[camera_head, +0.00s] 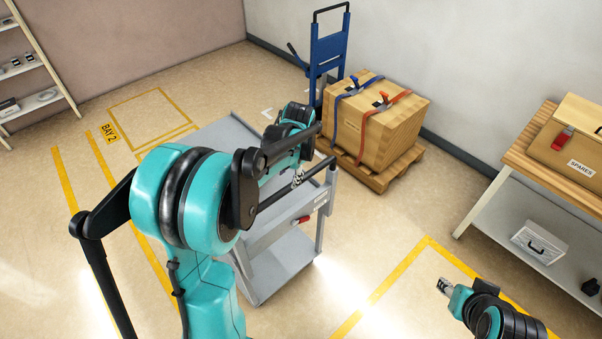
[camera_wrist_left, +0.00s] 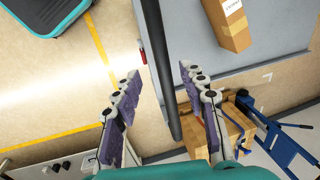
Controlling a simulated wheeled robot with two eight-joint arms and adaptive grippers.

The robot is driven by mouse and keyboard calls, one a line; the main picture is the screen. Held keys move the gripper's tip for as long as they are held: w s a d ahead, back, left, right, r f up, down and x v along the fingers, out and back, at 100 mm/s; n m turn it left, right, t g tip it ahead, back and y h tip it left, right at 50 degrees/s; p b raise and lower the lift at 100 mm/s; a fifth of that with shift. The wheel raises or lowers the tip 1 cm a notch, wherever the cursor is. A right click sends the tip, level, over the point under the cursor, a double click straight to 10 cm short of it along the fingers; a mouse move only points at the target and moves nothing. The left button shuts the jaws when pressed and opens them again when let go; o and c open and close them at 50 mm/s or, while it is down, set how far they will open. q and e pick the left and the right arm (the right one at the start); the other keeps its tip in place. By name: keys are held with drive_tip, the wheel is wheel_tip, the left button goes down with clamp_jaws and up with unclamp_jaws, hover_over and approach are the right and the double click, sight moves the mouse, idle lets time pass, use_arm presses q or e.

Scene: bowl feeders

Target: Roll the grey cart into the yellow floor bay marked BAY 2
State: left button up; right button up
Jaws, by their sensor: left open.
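The grey cart (camera_head: 285,262) stands in the middle of the head view, partly hidden by my left arm. Its black push handle (camera_head: 323,170) is at its near right end. My left gripper (camera_head: 298,178) is open at the handle. In the left wrist view the handle bar (camera_wrist_left: 163,70) runs between the two spread fingers (camera_wrist_left: 158,82), with gaps visible. The yellow floor marking with the BAY 2 label (camera_head: 109,132) lies left of the cart; my arm covers part of its lines. My right gripper (camera_head: 443,286) is at the lower right, away from the cart; its jaws are unclear.
A cardboard box (camera_wrist_left: 232,25) lies on the cart top. A strapped crate on a pallet (camera_head: 380,172) and a blue hand truck (camera_head: 328,55) stand behind the cart. A workbench (camera_head: 515,160) is at right, a shelf rack (camera_head: 45,60) at far left. Floor left of the cart looks clear.

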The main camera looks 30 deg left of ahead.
sight(287, 188)
use_arm(q)
drive_tip(key=f, duration=0.2)
drive_tip(key=a+f+b, duration=0.1)
drive_tip(key=f, duration=0.2)
drive_tip(key=w+f, duration=0.1)
drive_tip(key=f, duration=0.1)
drive_tip(key=shift+a+f+b, duration=0.25)
drive_tip(key=shift+f+b, duration=0.05)
drive_tip(key=shift+f, duration=0.1)
clamp_jaws()
